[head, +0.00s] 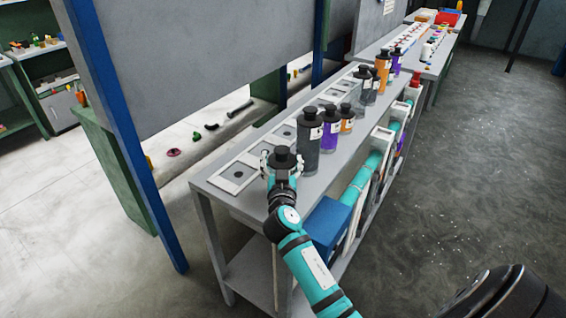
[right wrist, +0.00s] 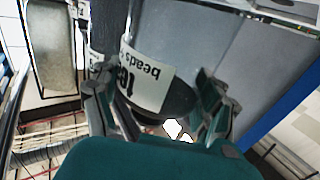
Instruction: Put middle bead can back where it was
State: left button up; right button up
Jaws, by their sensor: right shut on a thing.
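My right gripper (head: 281,172) is shut around a dark can with a black cap (head: 283,155) at the near end of the grey bench (head: 222,196). In the right wrist view, the held can (right wrist: 148,82) shows a white label reading "beads" between the fingers (right wrist: 158,108). Its base is hidden in the head view, so I cannot tell whether it touches the bench. My left gripper is out of view.
Pale square plates with round marks, such as the nearest plate (head: 238,178), line the bench's left side. More cans, including an orange can (head: 382,70), stand farther back. A blue box (head: 326,225) sits below the bench's right edge. A blue post (head: 125,140) rises at left.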

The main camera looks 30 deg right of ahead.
jog(key=shift+d+f, duration=0.1)
jog(key=shift+d, duration=0.1)
jog(key=o, duration=1.3)
jog(key=shift+a, duration=0.1)
jog(key=o, duration=0.4)
jog(key=shift+s+a+r, duration=0.25)
jog(key=shift+a+r, duration=0.05)
jog(key=shift+w+d+f, duration=0.1)
jog(key=shift+d+f, duration=0.1)
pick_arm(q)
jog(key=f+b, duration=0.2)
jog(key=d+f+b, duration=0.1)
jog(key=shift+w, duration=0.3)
pick_arm(e)
jog(key=v, duration=1.2)
jog(key=shift+a, duration=0.1)
